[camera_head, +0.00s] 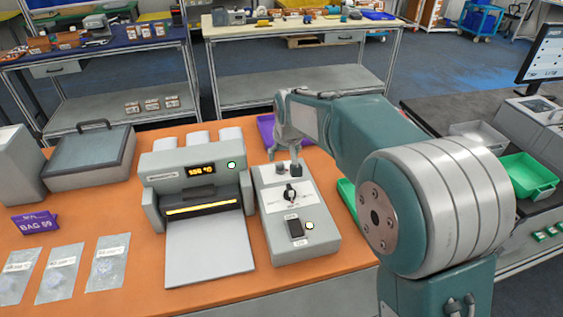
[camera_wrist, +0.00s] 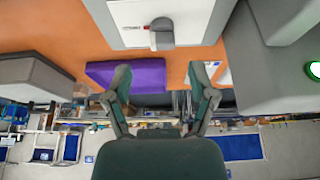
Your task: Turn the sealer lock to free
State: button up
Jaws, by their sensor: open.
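The grey sealer (camera_head: 195,185) stands on the orange table with a lit yellow display and a green light. My gripper (camera_head: 284,165) is over the far end of the box, close to a small grey lever (camera_head: 297,171). In the wrist view the lever (camera_wrist: 161,34) lies ahead of my open, empty fingers (camera_wrist: 162,72), apart from them. The lock's markings are too small to read.
A purple bin (camera_head: 266,130) lies behind the control box and a green tray (camera_head: 348,193) beside it. A grey lidded case (camera_head: 90,158), a purple BAG 59 box (camera_head: 35,222) and several clear bags (camera_head: 107,262) are on the left. Open table lies in front of the bags.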

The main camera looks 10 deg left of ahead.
aim_at(280, 163)
jog(key=x, duration=0.5)
jog(key=shift+a+r, duration=0.1)
jog(key=shift+a, duration=0.15)
jog(key=shift+d, duration=0.1)
jog(key=shift+c, duration=1)
grip_shut()
